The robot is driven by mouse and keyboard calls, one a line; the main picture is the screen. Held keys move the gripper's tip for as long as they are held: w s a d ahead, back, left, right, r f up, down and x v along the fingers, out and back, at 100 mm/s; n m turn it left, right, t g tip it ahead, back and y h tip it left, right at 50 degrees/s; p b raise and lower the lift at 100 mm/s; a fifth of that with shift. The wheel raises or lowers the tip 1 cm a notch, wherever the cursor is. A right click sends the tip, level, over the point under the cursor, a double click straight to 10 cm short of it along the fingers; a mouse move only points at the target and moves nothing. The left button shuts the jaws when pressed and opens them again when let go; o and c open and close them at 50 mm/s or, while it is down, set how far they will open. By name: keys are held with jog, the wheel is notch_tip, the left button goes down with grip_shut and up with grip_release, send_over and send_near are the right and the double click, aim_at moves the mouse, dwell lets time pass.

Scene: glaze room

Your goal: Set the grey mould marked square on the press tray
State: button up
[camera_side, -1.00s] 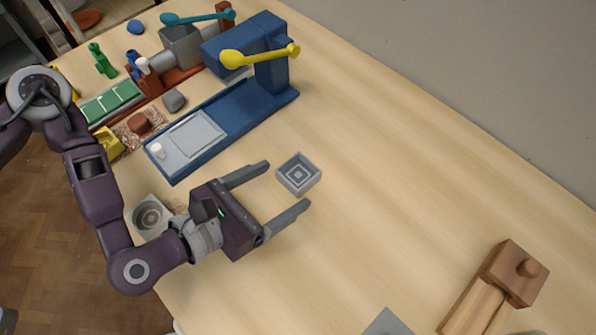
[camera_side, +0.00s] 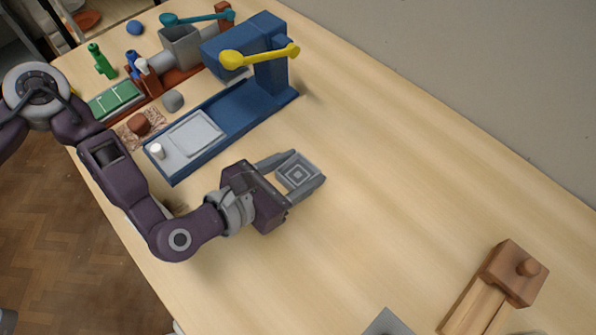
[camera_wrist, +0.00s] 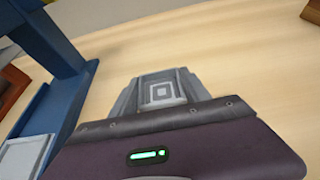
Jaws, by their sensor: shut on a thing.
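The grey mould (camera_side: 299,174) has a raised square pattern on top. In the side view it sits between the two fingers of my gripper (camera_side: 292,178), which is shut on it. It also shows in the wrist view (camera_wrist: 162,92), flanked by both fingers. I cannot tell whether it still touches the table. The press tray (camera_side: 193,135) is a pale flat plate on the bed of the blue press (camera_side: 250,105), up and left of my gripper. Nothing lies on it. Part of the press and its tray show at the left of the wrist view.
The press has a yellow lever (camera_side: 260,54) overhead. A small white knob (camera_side: 157,151) stands at its bed's near end. A grey lump (camera_side: 172,100) and a brown lump (camera_side: 139,123) lie beyond the press. A wooden tool (camera_side: 510,275) is at lower right. The table's middle is clear.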

aim_at(298, 175)
notch_tip(298, 175, up, 10)
jog(key=s+a+r+m+g+h, duration=0.1)
jog(key=a+r+m+g+h, duration=0.2)
jog(key=a+r+m+g, duration=0.5)
jog(key=w+a+n+t+y, duration=0.2)
jog(key=w+a+n+t, duration=0.3)
jog(key=a, duration=0.3)
jog(key=w+a+n+t+y, duration=0.2)
jog(key=w+a+n+t, duration=0.3)
jog(key=a, duration=0.4)
jog(key=w+a+r+n+t+y, duration=0.1)
jog(key=w+a+n+y, duration=0.1)
jog(key=a, duration=0.8)
jog(key=w+a+r+n+t+y, duration=0.1)
jog(key=a+n+y, duration=0.4)
jog(key=a, duration=0.5)
jog(key=shift+w+a+r+y, duration=0.2)
jog(key=shift+w+r+y, duration=0.55)
jog(key=shift+w, duration=0.3)
jog(key=shift+f, duration=0.1)
